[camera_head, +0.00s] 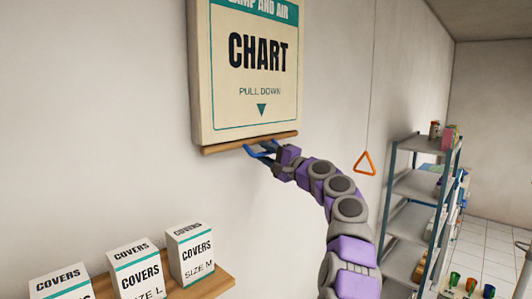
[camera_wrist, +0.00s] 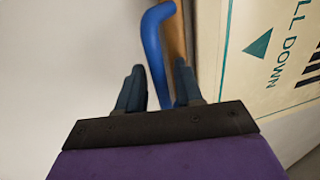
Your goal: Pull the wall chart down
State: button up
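The wall chart (camera_head: 257,100) is a cream board on the wall with "CHART", "PULL DOWN" and a teal down arrow; its top is out of the picture. A wooden bar (camera_head: 225,145) runs along its bottom edge. A bright blue handle (camera_head: 250,152) juts out from the bar. My gripper (camera_head: 264,155) is at this handle, just below the bar. In the wrist view the blue handle (camera_wrist: 153,38) runs between the two dark fingers of my gripper (camera_wrist: 158,75). The fingers stand apart, with visible gaps to the handle.
White "COVERS" boxes (camera_head: 188,258) stand on a wooden wall shelf (camera_head: 215,284) at lower left. An orange triangular pull (camera_head: 365,163) hangs on a cord right of my arm. A metal shelving rack (camera_head: 412,218) stands at the right. The wall below the chart is bare.

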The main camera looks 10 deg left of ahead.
jog(key=shift+a, duration=0.1)
grip_shut()
dwell(0.5)
